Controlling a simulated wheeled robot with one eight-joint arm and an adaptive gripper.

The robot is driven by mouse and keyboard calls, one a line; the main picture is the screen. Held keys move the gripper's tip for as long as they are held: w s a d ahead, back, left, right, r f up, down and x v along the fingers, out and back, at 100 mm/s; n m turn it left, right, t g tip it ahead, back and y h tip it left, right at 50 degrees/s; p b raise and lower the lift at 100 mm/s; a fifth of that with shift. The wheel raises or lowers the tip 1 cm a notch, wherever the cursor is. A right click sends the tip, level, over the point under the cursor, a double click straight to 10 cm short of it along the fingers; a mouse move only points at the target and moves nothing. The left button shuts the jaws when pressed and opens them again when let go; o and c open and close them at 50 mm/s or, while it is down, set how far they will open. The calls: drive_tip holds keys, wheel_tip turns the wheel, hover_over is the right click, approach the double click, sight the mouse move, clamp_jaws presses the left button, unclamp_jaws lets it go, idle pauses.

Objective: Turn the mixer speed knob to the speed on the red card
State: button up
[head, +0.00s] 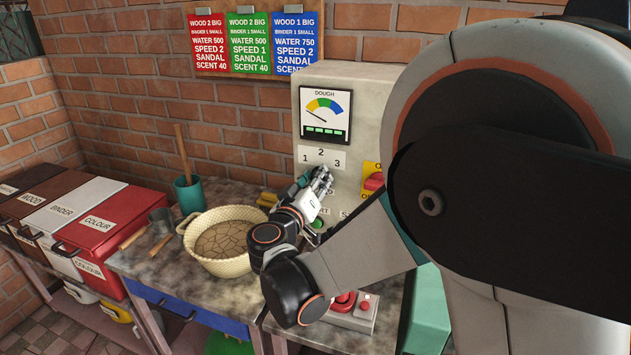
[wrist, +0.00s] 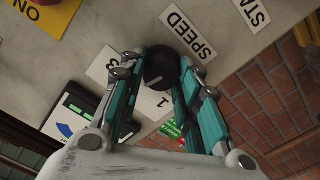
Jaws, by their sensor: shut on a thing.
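The red card (head: 224,44) hangs on the brick wall at the left of three cards and reads SPEED 2. The black speed knob (wrist: 160,69) is on the grey mixer panel beside the SPEED label (wrist: 188,35). My gripper (wrist: 160,66) has its teal fingers on both sides of the knob, shut on it. In the head view, my gripper (head: 322,181) is at the panel and hides the knob. The number plate (head: 321,157) shows 1, 2 and 3; in the wrist view the fingers partly cover it. I cannot tell which number the knob points to.
A dough dial (head: 325,114) is above the number plate. A red switch (head: 374,182) is to the right. A woven bowl of dough (head: 222,215) stands on the bench below left. Green and blue cards hang beside the red one. My arm covers the right side.

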drive_tip(key=shift+n, duration=1.2)
drive_tip(key=o, duration=1)
drive_tip(key=shift+o, duration=0.2)
drive_tip(key=v, duration=1.2)
drive_tip(key=shift+w+a, duration=0.1)
drive_tip(key=shift+w, duration=0.05)
